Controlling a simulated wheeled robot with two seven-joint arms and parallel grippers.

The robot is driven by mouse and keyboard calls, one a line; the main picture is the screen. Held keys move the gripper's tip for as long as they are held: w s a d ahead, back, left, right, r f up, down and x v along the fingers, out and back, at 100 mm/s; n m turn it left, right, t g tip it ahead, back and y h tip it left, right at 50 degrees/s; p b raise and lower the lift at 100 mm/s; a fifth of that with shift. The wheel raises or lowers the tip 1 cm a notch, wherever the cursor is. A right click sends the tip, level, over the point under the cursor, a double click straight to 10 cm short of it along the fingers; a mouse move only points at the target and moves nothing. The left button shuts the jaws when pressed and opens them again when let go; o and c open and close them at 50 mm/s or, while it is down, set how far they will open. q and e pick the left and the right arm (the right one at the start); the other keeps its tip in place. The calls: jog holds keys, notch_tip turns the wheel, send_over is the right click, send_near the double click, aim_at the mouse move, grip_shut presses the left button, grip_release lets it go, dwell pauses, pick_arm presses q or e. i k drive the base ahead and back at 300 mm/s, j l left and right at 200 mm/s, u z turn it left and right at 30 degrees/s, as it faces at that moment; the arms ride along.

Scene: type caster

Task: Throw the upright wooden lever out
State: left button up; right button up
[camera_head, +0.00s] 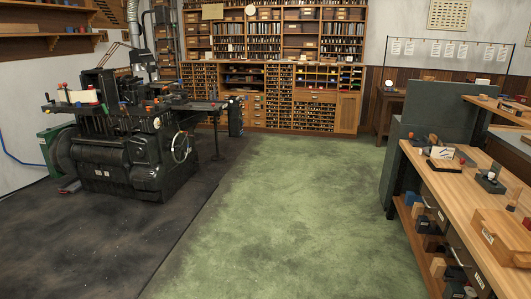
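A large black type-casting machine (118,140) stands on the dark floor at the left, with a handwheel (181,147) on its right side and several small red, blue and orange knobs on top. Thin brown bars (112,54) rise at the back of its top. I cannot tell whether one of them is the upright wooden lever, and no wooden lever stands out clearly at this distance. Neither of my grippers is in view.
A green floor (285,215) lies open through the middle. A wooden workbench (450,205) with blocks and small boxes runs along the right, beside a grey-green cabinet (425,125). A wall of type drawers and shelves (348,107) closes the back.

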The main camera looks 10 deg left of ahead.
aim_at(124, 106)
jog(key=i+j+u, duration=0.1)
jog(key=i+u, duration=0.25)
jog(key=i, duration=0.3)
jog(key=i+u, duration=0.35)
jog(key=i, duration=0.25)
jog(key=i+l+u, duration=0.35)
jog(key=i, duration=0.25)
jog(key=i+u, duration=0.15)
jog(key=i, duration=0.65)
jog(key=i+u, duration=0.2)
jog(key=i, duration=0.65)
jog(key=i+l+u, duration=0.15)
jog(key=i, duration=0.65)
